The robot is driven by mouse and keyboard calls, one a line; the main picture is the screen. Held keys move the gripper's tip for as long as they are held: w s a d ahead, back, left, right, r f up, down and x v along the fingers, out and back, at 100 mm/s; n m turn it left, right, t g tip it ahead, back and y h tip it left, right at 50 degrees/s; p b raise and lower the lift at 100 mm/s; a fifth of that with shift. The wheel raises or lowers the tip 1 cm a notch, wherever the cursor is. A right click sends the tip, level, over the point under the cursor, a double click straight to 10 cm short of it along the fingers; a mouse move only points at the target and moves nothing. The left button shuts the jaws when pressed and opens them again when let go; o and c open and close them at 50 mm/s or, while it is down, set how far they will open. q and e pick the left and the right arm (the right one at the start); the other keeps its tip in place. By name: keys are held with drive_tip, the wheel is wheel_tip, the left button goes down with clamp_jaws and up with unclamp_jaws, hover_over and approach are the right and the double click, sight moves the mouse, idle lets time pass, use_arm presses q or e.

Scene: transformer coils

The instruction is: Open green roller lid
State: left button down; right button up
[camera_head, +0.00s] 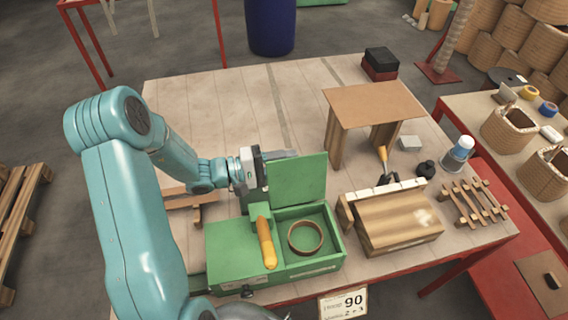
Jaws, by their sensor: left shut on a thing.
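The green roller box (230,243) stands near the front of the wooden table. Its square green lid (297,180) stands upright at the back of the right compartment, and the compartment is open. A brown ring (306,238) lies inside that compartment. An orange-yellow handle (266,243) lies tilted across the middle of the box. My left gripper (272,160) is at the upper left edge of the lid, shut on it. The exact contact of the fingers is partly hidden by the gripper body. My right gripper is not in view.
A small wooden stand (374,104) is behind to the right. A wooden block with a white strip (398,225) stands right of the box. A wooden rack (474,202) and a white-topped jar (459,150) are farther right. The table's back left is clear.

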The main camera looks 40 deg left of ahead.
use_arm(q)
drive_tip(key=shift+s+d+f+m+b, duration=0.15)
drive_tip(key=shift+s+d+m+b, duration=0.15)
drive_tip(key=shift+b, duration=0.25)
drive_tip(key=shift+s+d+r+m+b, duration=0.15)
drive_tip(key=shift+d+r+m+b, duration=0.15)
drive_tip(key=shift+b, duration=0.05)
drive_tip(key=shift+r, duration=0.1)
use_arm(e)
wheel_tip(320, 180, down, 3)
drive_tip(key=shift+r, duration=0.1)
use_arm(q)
drive_tip(key=c, duration=0.9)
unclamp_jaws()
drive_tip(key=b+v, duration=0.3)
drive_tip(key=v, duration=1.3)
drive_tip(key=shift+s+a+b, duration=0.1)
drive_tip(key=shift+s+b, duration=0.1)
drive_tip(key=shift+b, duration=0.2)
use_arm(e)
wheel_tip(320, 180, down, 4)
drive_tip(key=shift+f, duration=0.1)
